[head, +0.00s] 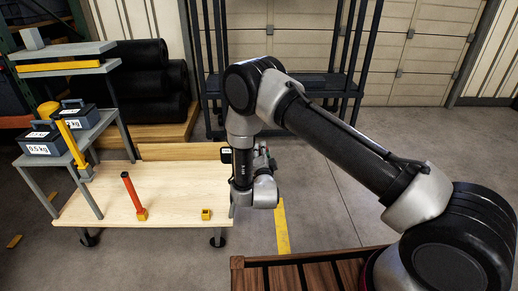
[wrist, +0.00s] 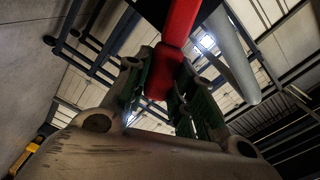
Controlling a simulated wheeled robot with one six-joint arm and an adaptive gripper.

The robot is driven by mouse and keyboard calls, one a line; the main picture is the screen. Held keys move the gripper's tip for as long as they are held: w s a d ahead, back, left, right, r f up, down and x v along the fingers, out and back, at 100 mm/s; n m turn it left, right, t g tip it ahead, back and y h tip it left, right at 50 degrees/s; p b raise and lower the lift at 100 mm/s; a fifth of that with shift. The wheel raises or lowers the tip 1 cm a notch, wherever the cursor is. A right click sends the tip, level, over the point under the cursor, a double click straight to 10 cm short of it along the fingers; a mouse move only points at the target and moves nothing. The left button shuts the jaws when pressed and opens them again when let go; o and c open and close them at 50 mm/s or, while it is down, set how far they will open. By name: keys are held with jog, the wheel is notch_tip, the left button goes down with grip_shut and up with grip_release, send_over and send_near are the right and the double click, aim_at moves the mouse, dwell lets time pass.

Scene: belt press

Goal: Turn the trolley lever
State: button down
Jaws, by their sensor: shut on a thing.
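The trolley (head: 185,180) has a pale wooden top and stands left of my arm. A red upright lever (head: 129,187) with a yellow foot rises from its top. In the wrist view, my gripper (wrist: 168,78) is shut on a red bar (wrist: 180,24), with its end between the dark green finger pads. In the head view, my gripper (head: 264,158) is at the trolley's right end, mostly hidden behind my wrist. What the red bar joins is hidden, so I cannot tell if it is the trolley lever.
A small yellow block (head: 206,214) sits on the trolley. Black rolls (head: 140,82) and a dark rack (head: 300,84) stand behind. A brown slatted surface (head: 310,273) is in front.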

jog(key=shift+d+f+m, duration=0.2)
jog(key=shift+f+m, duration=0.3)
jog(key=shift+f, duration=0.1)
jog(key=c, duration=1.2)
grip_release()
jog(key=s, duration=1.2)
jog(key=shift+a, duration=0.2)
